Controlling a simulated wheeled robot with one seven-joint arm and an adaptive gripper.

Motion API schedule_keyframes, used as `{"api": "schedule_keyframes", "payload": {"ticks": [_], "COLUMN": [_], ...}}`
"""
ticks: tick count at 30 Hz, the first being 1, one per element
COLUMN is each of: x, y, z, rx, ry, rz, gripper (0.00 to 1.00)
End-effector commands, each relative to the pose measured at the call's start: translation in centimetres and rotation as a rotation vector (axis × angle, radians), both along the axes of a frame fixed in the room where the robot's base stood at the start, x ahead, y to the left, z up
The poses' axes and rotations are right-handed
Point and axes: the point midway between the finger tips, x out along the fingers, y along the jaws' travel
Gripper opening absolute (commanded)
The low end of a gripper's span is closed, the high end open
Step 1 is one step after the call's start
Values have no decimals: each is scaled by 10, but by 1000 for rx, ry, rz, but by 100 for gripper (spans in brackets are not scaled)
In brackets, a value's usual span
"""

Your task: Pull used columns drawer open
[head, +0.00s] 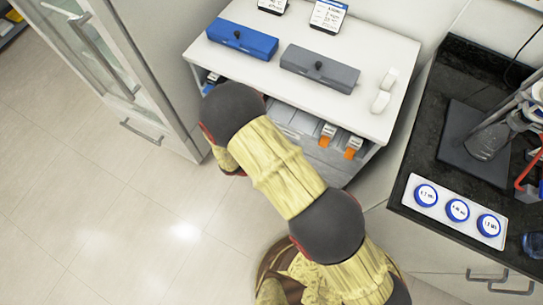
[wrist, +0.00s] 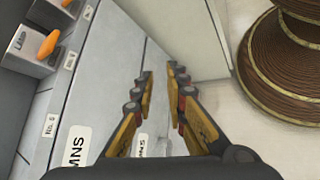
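A grey-white drawer front (wrist: 106,75) fills the left and middle of the wrist view. It bears a white label (wrist: 76,146) ending in "MNS", cut off by the frame edge. A second label (wrist: 140,146) is partly hidden behind my gripper, and I cannot read it fully. My gripper (wrist: 161,70) is open and empty, its two fingers apart in front of the cabinet front near its edge. I cannot tell whether it touches anything, and no handle shows clearly. In the head view my arm covers the lower cabinet front, and the gripper is hidden.
A white cabinet (head: 390,62) carries a blue box (head: 242,39) and a grey box (head: 319,69). Orange-tabbed bins (head: 328,132) sit in its shelf. A black bench (head: 420,160) stands at right, a glass-door cabinet (head: 85,50) at left. The tiled floor (head: 90,200) is clear.

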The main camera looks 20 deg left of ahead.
Motion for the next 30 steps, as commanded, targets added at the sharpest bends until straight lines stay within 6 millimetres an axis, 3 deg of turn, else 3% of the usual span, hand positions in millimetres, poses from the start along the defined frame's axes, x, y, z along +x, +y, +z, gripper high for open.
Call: {"api": "schedule_keyframes", "payload": {"ticks": [1,8,16,24,30], "x": [0,27,41,34,52], "y": [5,49,121,156,155], "z": [-18,-87,-161,-192,-199], "rx": [-23,21,303,503,516], "ry": [-35,-331,-659,-765,-772], "rz": [47,259,507,611,613], "gripper": [14,14,14,14,14]}}
